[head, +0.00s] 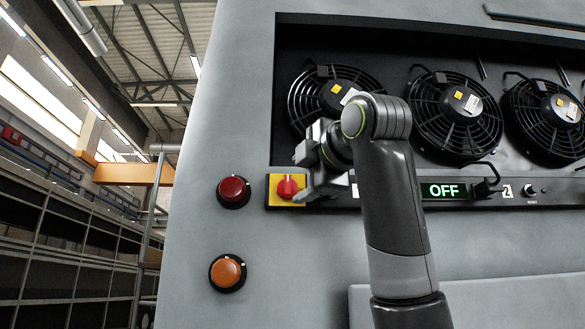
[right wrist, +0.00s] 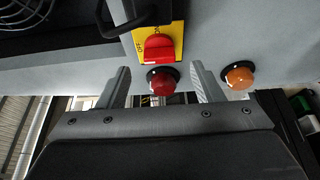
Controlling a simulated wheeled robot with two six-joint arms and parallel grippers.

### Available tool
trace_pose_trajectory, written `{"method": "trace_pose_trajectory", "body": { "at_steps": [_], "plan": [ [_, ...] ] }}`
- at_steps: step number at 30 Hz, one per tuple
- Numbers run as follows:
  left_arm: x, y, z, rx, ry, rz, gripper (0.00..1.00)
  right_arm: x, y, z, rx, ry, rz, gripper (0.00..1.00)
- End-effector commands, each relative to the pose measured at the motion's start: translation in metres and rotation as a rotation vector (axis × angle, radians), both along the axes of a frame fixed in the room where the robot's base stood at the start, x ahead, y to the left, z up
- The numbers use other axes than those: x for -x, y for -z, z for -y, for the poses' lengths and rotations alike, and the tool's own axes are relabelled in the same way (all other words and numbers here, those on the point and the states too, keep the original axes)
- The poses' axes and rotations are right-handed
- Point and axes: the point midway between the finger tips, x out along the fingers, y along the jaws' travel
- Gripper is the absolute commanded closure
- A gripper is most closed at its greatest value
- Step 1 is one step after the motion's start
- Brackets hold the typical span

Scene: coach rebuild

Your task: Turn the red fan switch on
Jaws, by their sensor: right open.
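The red fan switch (head: 288,187) is a knob on a yellow plate (head: 272,197) at the left end of the fan panel. In the right wrist view the red knob (right wrist: 158,48) is at the top centre, ahead of the fingers. My right gripper (head: 312,172) is just right of the switch in the head view. In the right wrist view its two fingers (right wrist: 161,86) are spread apart with nothing between them. The knob appears beyond the fingertips; contact cannot be told. A lit display (head: 444,191) reads OFF. My left gripper is not in view.
A dark red lamp or button (head: 233,191) and an orange one (head: 227,271) sit on the grey panel left of the switch. Several black fans (head: 455,112) fill the recess above. A black handle (head: 487,184) stands out right of the display. The left panel face is otherwise clear.

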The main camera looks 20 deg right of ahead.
Motion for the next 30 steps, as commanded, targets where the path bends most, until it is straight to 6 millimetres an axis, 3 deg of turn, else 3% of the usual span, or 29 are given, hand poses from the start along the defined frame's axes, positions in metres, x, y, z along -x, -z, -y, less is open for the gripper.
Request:
{"method": "trace_pose_trajectory", "body": {
  "at_steps": [3,9,20,30],
  "plan": [
    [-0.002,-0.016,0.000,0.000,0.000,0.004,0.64,-0.021,-0.003,-0.003,0.001,-0.001,-0.002,0.40],
    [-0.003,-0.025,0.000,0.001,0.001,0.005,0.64,-0.040,-0.002,-0.004,0.000,0.000,-0.001,0.40],
    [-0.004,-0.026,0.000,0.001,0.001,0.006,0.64,-0.045,0.000,-0.005,0.000,0.000,0.001,0.40],
    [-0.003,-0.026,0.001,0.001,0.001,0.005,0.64,-0.044,0.000,-0.005,0.000,0.000,0.000,0.82]
  ]
}}
